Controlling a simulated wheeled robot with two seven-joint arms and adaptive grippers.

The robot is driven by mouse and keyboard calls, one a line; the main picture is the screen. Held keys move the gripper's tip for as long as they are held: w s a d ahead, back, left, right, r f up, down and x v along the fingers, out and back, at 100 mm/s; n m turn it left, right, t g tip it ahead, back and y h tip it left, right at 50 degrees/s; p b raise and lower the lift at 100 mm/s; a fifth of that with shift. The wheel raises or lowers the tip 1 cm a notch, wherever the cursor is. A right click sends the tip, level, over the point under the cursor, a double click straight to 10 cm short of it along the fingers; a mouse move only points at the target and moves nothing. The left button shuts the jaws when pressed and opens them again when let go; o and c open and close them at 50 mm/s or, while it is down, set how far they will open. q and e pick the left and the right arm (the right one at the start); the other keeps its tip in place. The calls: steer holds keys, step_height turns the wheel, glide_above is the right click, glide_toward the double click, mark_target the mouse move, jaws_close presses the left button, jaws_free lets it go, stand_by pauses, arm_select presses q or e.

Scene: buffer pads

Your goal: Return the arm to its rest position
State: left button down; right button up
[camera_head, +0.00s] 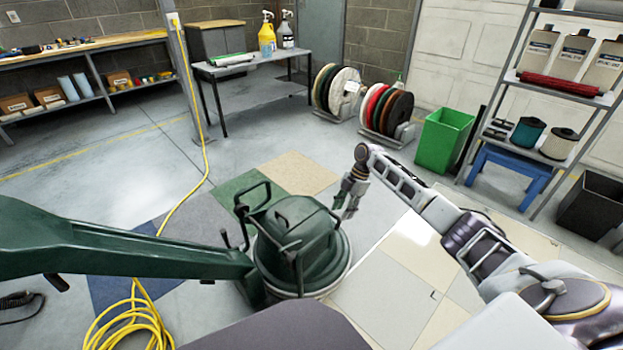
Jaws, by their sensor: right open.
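My right arm comes in from the lower right and reaches toward the middle of the room. My right gripper (348,197) hangs at its end, pointing down, open, with nothing seen between its fingers. It is just right of the dark green floor machine (298,238) in the picture; whether it touches the machine cannot be told. The machine stands upright on the floor, with its long green handle (110,248) running to the left edge. My left gripper is not in view.
A yellow cord (128,325) lies coiled at the lower left. Racks of round pads (338,90) stand at the back, near a green bin (441,140). A shelf unit (545,110) with a blue stool (512,172) is at right. Tiled floor (400,258) is clear below my right arm.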

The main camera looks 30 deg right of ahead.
steer(key=shift+f, duration=0.1)
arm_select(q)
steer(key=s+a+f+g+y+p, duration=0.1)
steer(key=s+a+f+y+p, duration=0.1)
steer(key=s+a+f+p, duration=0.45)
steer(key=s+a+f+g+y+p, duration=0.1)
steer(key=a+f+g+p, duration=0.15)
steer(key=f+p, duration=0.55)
arm_select(e)
steer(key=s+f+m+t+h+p, duration=0.15)
steer(key=s+f+m+h, duration=0.25)
steer(key=s+f+m, duration=1.1)
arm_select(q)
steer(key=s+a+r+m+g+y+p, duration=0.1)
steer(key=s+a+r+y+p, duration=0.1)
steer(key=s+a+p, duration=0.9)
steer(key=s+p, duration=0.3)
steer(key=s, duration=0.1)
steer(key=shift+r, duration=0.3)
arm_select(e)
steer(key=s+a+f, duration=0.2)
steer(key=s+a, duration=0.1)
steer(key=s, duration=0.9)
steer(key=s+a+f+m+h, duration=0.1)
steer(key=s+a+f, duration=0.2)
steer(key=s, duration=0.9)
steer(key=s+a+f, duration=0.3)
steer(key=s, duration=0.9)
steer(key=shift+s+a+m, duration=0.15)
steer(key=shift+m, duration=0.25)
